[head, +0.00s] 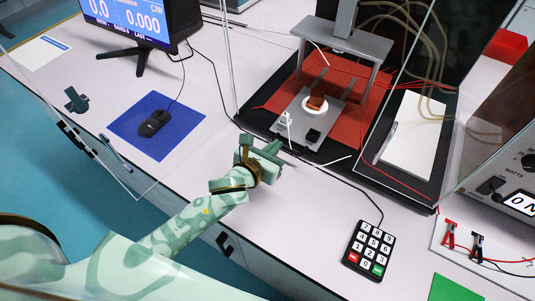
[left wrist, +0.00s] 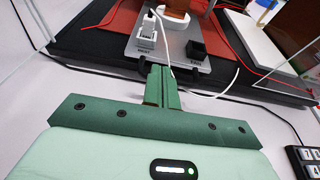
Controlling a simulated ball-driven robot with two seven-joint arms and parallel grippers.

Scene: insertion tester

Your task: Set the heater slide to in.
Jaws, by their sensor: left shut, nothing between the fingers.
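The heater slide appears to be the grey metal plate (head: 300,125), lying on the black base and reaching forward from under a grey stand. It bears a white disc with a brown block (head: 316,103), a white switch (head: 285,118) and a black block (head: 312,136). In the left wrist view the plate (left wrist: 172,45) lies straight ahead, with a black bar along its front edge. My left gripper (head: 276,148) is shut and empty just in front of that edge. Its fingertips (left wrist: 160,70) overlap the bar in the picture; I cannot tell whether they touch.
Clear panels flank the black base (head: 350,165). A thin white cable and red wires run near the plate. A keypad (head: 370,248) lies at front right, a mouse (head: 155,123) on a blue mat (head: 182,142) at left. The bench between mat and keypad is mostly free.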

